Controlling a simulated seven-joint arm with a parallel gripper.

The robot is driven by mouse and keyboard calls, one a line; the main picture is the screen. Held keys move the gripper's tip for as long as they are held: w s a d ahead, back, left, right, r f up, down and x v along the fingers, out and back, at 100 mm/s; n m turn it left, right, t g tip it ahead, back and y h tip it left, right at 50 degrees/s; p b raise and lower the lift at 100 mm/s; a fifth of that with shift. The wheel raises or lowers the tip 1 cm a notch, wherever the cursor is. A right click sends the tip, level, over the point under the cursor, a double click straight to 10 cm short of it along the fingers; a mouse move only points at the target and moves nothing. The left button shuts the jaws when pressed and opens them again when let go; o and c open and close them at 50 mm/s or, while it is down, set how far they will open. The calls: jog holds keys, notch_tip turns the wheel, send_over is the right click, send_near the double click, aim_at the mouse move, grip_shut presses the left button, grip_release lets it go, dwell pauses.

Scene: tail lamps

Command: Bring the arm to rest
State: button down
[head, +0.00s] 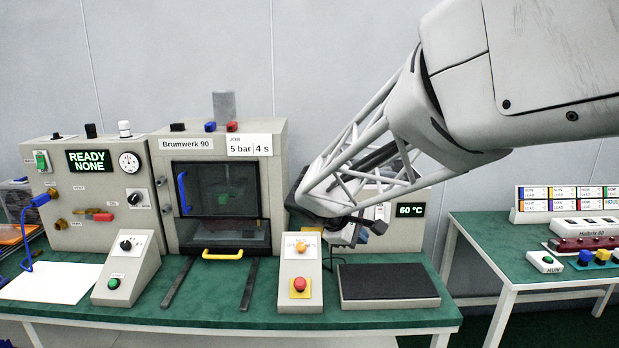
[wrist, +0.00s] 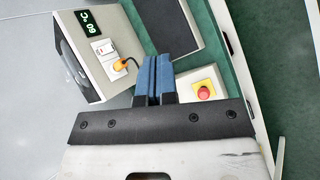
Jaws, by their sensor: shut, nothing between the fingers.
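My gripper shows in the wrist view (wrist: 154,78) with its two blue finger pads close together and nothing between them. In the head view my arm comes in from the upper right and its end hangs in front of the right part of the bench. The fingers are mostly hidden there. In the wrist view the fingertips appear over the area between a grey box with a green 60 °C display (wrist: 87,24) and a box with a red button (wrist: 204,93). I cannot tell their exact height.
A machine labelled Brumwerk 90 (head: 190,145) with a yellow handle stands left of my arm. The red-button box (head: 299,285) and a dark flat plate (head: 388,284) lie below it. A second green table (head: 500,240) stands at the right, past a gap.

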jog(key=s+d+m+y, duration=0.2)
jog(key=s+m, duration=0.2)
jog(key=s, duration=0.6)
jog(key=s+d+f+m+g+y, duration=0.1)
jog(key=s+m, duration=0.3)
jog(key=s, duration=0.7)
jog(key=s+d+f+m+g+y, duration=0.1)
jog(key=s+d+m+y, duration=0.3)
jog(key=s, duration=0.7)
jog(key=c, duration=1.8)
grip_release()
jog(key=shift+d, duration=0.1)
jog(key=shift+c, duration=0.2)
